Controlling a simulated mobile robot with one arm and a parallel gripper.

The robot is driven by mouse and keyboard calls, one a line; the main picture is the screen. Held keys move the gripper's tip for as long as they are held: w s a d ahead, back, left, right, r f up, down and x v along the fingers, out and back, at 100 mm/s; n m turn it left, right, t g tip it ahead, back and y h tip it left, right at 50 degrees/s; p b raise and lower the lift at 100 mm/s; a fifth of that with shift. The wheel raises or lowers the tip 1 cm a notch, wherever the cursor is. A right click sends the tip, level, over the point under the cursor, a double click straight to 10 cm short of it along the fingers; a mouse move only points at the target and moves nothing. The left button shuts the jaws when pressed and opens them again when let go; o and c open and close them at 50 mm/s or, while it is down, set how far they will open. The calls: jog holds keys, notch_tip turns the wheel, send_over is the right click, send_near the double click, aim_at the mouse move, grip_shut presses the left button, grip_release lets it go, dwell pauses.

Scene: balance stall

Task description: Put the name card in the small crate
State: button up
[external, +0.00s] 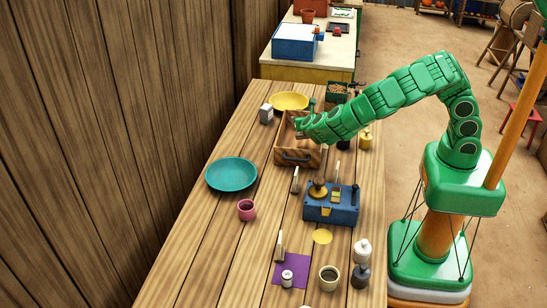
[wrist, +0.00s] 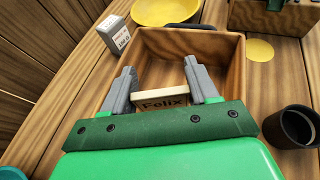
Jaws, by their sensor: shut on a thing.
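The name card (wrist: 160,105), a pale wooden piece lettered "Felix", lies between the two grey fingers of my gripper (wrist: 162,92) in the wrist view. My gripper is shut on it, with a finger at each end. The small crate (wrist: 238,70) is an open brown wooden box, and the card shows against its inside. In the external view my gripper (external: 300,128) is over the crate (external: 298,158), which has a dark handle on its near side. I cannot tell how far the card is above the crate floor. The card is hard to make out in the external view.
A yellow plate (external: 289,101) and a grey-white box (external: 266,114) stand beyond the crate. Dark and yellow containers (external: 365,138) stand close on its right. A teal plate (external: 231,173), a pink cup (external: 246,210) and a blue device (external: 331,206) are nearer. The left-front table is clear.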

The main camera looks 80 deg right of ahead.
jog(key=shift+w+f, duration=0.2)
jog(key=shift+f, duration=1.6)
jog(key=shift+f, duration=0.1)
jog(key=o, duration=1.3)
jog(key=shift+o, duration=0.2)
jog(key=v, duration=1.2)
